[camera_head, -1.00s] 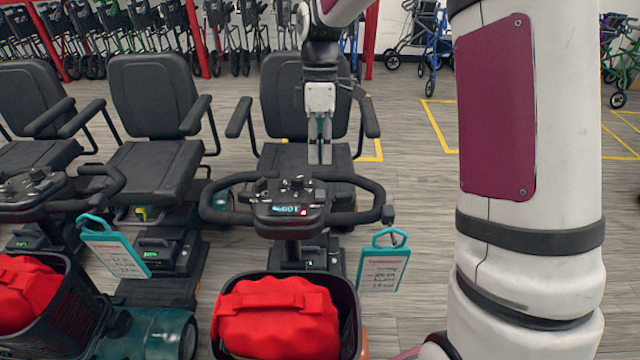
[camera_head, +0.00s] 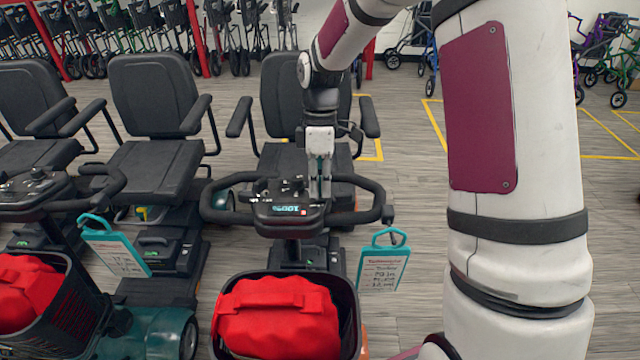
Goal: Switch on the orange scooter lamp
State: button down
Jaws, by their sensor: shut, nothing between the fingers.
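The middle scooter's black control console (camera_head: 283,216) faces me, with a lit display (camera_head: 286,209) reading upside down and a small red mark beside it. My gripper (camera_head: 319,199) points down, shut and empty, with its tips at the console's right rear side. I cannot tell whether the tips touch the console.
A red bag (camera_head: 275,318) lies in the front basket (camera_head: 349,300). Black handlebars (camera_head: 228,216) surround the console. A teal tag (camera_head: 383,270) hangs at right. Another scooter with a teal body (camera_head: 160,333) stands at left. The floor at right behind my arm is open.

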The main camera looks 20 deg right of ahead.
jog(key=shift+s+f+t, duration=0.15)
jog(key=shift+f+t, duration=0.05)
jog(key=shift+t, duration=0.1)
jog(key=shift+w+d+r, duration=0.15)
jog(key=shift+w+d, duration=0.05)
jog(key=shift+w, duration=0.55)
jog(key=a+v, duration=0.1)
jog(key=v, duration=1.1)
jog(key=shift+d, duration=0.45)
